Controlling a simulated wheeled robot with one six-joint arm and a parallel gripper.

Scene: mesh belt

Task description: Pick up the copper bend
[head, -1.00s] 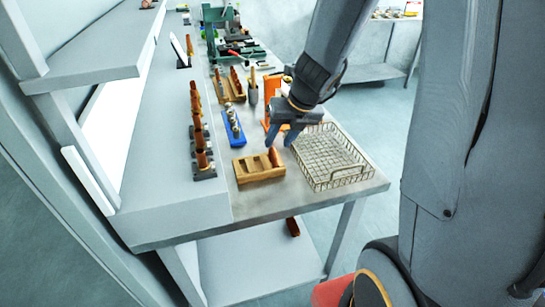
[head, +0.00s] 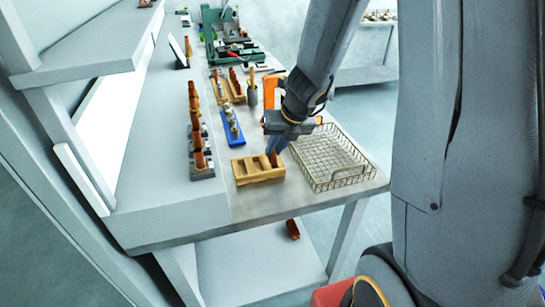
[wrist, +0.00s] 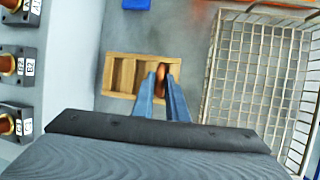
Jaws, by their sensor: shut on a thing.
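The copper bend (head: 273,159) stands in the right-hand slot of a small wooden rack (head: 250,177) on the bench. It also shows in the wrist view (wrist: 161,75), between the fingertips. My gripper (head: 277,147) reaches down over the rack's right end, its blue fingers shut on the copper bend. In the wrist view, my gripper (wrist: 162,85) has one finger on each side of the bend. The other slots of the rack look empty. The lower part of the bend is hidden in the rack.
A wire mesh basket (head: 330,160) stands close on the right of the rack. A blue tray (head: 232,130) with fittings lies behind it. A row of copper pieces in grey holders (head: 201,165) stands on the left. Bare bench lies in front of the rack.

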